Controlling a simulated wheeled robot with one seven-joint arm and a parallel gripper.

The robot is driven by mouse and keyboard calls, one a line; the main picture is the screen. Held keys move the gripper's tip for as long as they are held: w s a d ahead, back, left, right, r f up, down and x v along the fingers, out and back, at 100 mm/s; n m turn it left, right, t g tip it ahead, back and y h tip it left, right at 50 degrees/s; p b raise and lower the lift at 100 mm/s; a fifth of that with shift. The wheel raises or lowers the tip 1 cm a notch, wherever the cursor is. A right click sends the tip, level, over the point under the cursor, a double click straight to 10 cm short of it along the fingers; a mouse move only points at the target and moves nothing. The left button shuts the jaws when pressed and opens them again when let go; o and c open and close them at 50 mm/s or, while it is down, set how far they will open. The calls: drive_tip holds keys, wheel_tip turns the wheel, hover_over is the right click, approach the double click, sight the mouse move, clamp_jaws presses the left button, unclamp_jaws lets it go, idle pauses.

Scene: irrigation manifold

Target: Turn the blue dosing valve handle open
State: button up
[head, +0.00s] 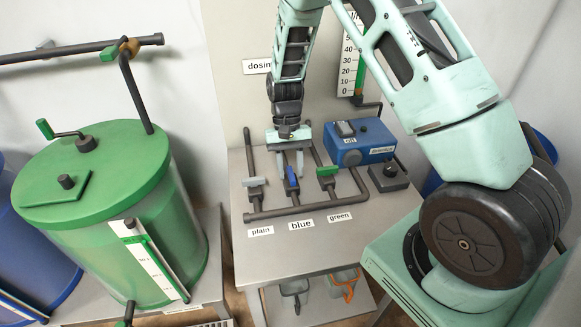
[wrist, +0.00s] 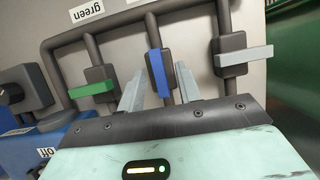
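The blue dosing valve handle (head: 291,177) is the middle one of three on the pipe manifold. Its bar lies along its pipe in the wrist view (wrist: 159,72). My gripper (head: 290,168) reaches down over it from above. In the wrist view its two fingers (wrist: 160,88) stand apart, one on each side of the blue handle, with a visible gap on each side. My gripper is open and holds nothing.
The white handle (head: 253,182) and green handle (head: 328,171) flank the blue one, both crosswise to their pipes. A blue pump box (head: 360,141) sits close on the right. A green tank (head: 100,200) stands left. The table front (head: 310,253) is clear.

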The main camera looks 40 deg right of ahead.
drive_tip(key=b+v, duration=0.3)
drive_tip(key=v, duration=1.4)
drive_tip(key=shift+r, duration=0.15)
drive_tip(key=shift+w, duration=0.1)
drive_tip(key=s+a+r+n+t, duration=0.1)
drive_tip(key=s+a+n, duration=0.2)
drive_tip(key=s+a, duration=0.35)
drive_tip(key=s+a+r+n, duration=0.15)
drive_tip(key=s+a, duration=0.25)
drive_tip(key=a, duration=0.5)
drive_tip(key=s+a+f+n+t, duration=0.1)
drive_tip(key=s+a+n, duration=0.2)
drive_tip(key=s, duration=0.6)
drive_tip(key=s+a+f+n+t+h, duration=0.1)
drive_tip(key=s+n, duration=0.4)
drive_tip(key=s, duration=0.5)
drive_tip(key=shift+s+a+f+t, duration=0.25)
drive_tip(key=shift+a+f+t, duration=0.35)
drive_tip(key=shift+a, duration=0.6)
